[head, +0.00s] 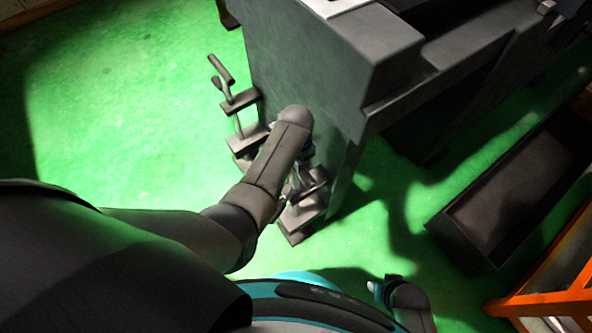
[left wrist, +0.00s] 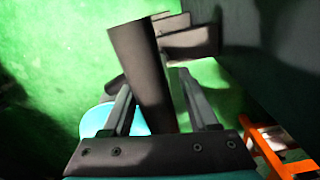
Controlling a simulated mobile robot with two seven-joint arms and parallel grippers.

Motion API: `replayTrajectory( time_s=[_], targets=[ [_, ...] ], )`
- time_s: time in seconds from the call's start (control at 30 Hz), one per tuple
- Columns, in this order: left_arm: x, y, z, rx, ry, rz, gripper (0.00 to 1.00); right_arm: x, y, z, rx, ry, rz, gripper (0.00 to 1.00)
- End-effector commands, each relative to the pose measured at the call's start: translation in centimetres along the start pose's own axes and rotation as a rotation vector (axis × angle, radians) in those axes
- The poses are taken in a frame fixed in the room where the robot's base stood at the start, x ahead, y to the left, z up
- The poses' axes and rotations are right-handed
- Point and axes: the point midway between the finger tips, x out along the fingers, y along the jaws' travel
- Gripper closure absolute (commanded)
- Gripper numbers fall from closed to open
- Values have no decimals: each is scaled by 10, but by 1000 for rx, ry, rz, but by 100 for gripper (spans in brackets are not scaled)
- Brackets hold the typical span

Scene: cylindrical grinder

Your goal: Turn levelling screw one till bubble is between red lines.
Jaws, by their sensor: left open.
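A levelling screw (head: 312,178) stands at the near bottom corner of the grey grinder (head: 330,60), partly hidden behind my left arm in the head view. My left gripper (head: 287,190) is down at this screw, mostly hidden by its own arm. In the left wrist view my left gripper (left wrist: 157,88) is open, with a dark handle bar (left wrist: 142,70) of the screw between its fingers. I cannot tell whether they touch it. A second levelling screw (head: 222,75) with a tilted handle stands farther left. The bubble and red lines are not in view.
A long dark open trough (head: 510,195) lies on the green floor (head: 120,130) at the right. An orange frame (head: 555,285) stands at the lower right, and also shows in the left wrist view (left wrist: 268,150). The floor left of the grinder is clear.

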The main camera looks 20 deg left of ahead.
Motion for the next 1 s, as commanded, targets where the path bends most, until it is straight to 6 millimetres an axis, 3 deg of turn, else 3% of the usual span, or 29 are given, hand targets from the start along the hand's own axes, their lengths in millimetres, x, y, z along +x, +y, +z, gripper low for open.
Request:
replayTrajectory(
  time_s=[0.1, 0.63, 1.0],
  targets=[
    [-1, 0, 0, 0, 0, 0, 42, -1, 1, 2, -3, -5, 3, 50],
    [-2, 0, 0, 0, 0, 1, 100, -1, 3, 4, -6, -10, 6, 50],
    [-2, 0, 0, 1, -1, 1, 100, -1, 3, 4, -6, -11, 6, 50]
  ],
)
